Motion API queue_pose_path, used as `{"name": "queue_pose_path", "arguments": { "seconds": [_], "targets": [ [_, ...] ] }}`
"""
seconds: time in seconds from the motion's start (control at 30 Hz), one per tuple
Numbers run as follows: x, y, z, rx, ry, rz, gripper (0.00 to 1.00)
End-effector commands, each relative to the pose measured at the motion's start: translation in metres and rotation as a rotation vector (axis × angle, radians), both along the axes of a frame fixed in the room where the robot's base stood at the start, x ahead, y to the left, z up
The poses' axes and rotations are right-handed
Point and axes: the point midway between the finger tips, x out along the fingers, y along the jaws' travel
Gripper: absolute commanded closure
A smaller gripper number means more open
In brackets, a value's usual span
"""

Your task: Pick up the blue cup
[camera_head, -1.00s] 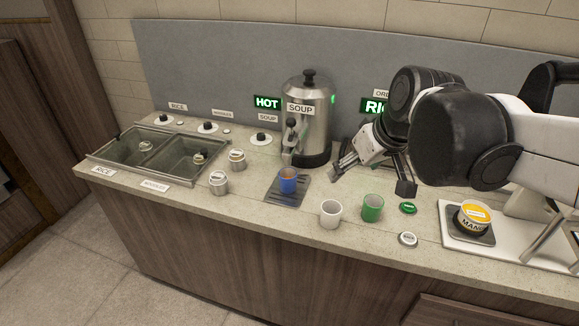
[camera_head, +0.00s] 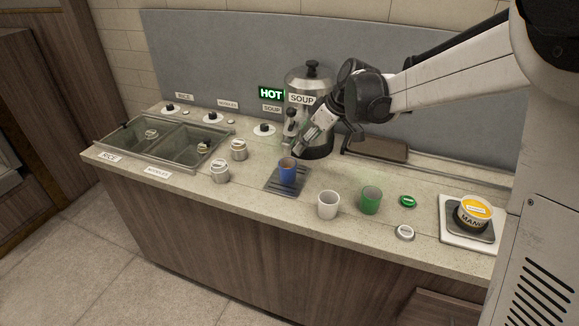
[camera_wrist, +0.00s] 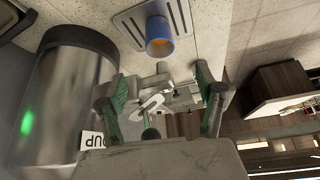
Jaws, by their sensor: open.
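The blue cup (camera_head: 288,172) stands upright on a grey slotted drip tray (camera_head: 271,185) on the counter, in front of the soup dispenser. It also shows in the wrist view (camera_wrist: 159,38) near the top, with its open mouth toward me and a brownish inside. My gripper (camera_head: 299,147) is beside the dispenser, above and behind the cup, apart from it.
The steel soup dispenser (camera_head: 311,88) stands close to my gripper. A white cup (camera_head: 328,205) and a green cup (camera_head: 370,200) stand right of the tray. Metal canisters (camera_head: 220,171) and sunken wells (camera_head: 190,147) lie left.

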Motion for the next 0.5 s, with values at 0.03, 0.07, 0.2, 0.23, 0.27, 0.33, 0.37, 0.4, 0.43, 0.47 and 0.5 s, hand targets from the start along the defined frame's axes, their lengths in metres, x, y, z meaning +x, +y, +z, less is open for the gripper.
{"name": "queue_pose_path", "arguments": {
  "seconds": [0.03,0.07,0.2,0.23,0.27,0.33,0.37,0.4,0.43,0.47,0.5],
  "targets": [
    [0.002,0.002,-0.003,0.001,-0.001,0.007,0.32],
    [0.003,0.003,-0.005,0.001,0.000,0.009,0.32],
    [0.008,0.010,-0.019,0.001,-0.002,0.013,0.32],
    [0.009,0.013,-0.024,0.001,-0.002,0.013,0.32],
    [0.011,0.015,-0.029,0.002,-0.001,0.013,0.32],
    [0.015,0.021,-0.040,0.001,-0.002,0.011,0.32],
    [0.016,0.023,-0.045,0.001,-0.002,0.011,0.32],
    [0.018,0.025,-0.051,0.001,-0.002,0.011,0.32],
    [0.019,0.027,-0.055,0.001,-0.002,0.011,0.32],
    [0.020,0.029,-0.059,0.001,-0.002,0.011,0.32],
    [0.021,0.032,-0.063,0.001,-0.001,0.011,0.32]
  ]
}}
